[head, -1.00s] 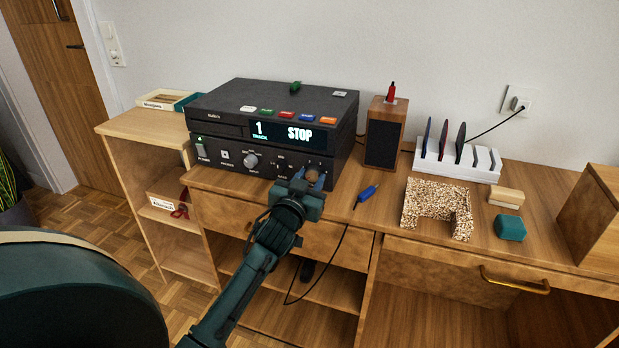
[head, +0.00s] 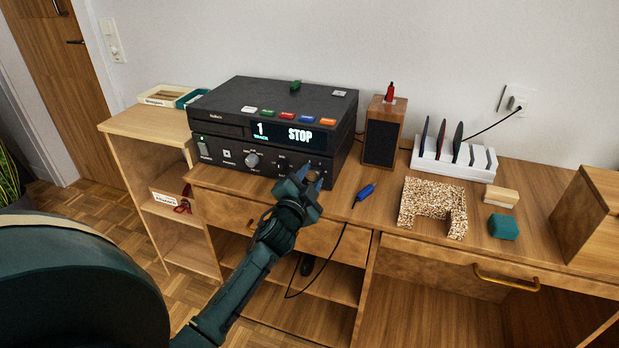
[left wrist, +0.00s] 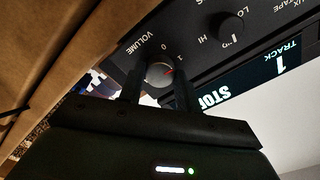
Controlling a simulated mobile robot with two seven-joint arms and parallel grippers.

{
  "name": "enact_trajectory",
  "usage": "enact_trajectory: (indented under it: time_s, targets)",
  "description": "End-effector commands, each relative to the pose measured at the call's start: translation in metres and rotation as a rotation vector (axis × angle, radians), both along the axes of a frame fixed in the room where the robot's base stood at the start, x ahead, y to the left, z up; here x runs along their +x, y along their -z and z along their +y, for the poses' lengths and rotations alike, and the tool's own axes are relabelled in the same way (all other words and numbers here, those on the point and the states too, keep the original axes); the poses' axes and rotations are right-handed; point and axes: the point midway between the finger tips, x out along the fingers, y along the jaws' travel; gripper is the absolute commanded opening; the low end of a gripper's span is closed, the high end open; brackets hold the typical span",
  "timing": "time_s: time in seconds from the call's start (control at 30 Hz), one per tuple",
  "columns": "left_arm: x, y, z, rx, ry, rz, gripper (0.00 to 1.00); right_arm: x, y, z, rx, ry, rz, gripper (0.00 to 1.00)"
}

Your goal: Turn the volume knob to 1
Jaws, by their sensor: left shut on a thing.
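The black stereo unit (head: 225,169) stands on the desk, its display reading "1 TRACK" and "STOP". My left gripper (head: 306,178) is at the lower right of its front panel. In the left wrist view, the round grey volume knob (left wrist: 157,75) sits between the two fingers of my left gripper (left wrist: 158,84), which is shut on it. The knob's red mark points right and slightly up, toward the side of the printed "1". The "VOLUME", "0" and "1" labels show; the right finger hides part of the dial's surroundings. My right gripper is not in view.
Another knob (left wrist: 228,26) marked LO and HI is close by on the panel.

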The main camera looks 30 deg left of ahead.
Motion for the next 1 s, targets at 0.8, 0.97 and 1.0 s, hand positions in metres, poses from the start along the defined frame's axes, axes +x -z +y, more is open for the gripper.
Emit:
enact_trajectory:
  time_s: [0.8,0.97,1.0]
  targets:
    - [0.0001,0.0000,-0.0002,0.058,0.001,0.013,0.44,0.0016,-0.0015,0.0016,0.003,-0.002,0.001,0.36]
    - [0.0001,-0.0001,-0.0001,0.058,0.001,0.013,0.56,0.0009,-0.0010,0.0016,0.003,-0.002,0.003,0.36]
    - [0.0001,-0.0001,-0.0001,0.058,0.000,0.014,0.56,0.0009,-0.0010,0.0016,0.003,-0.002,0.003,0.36]
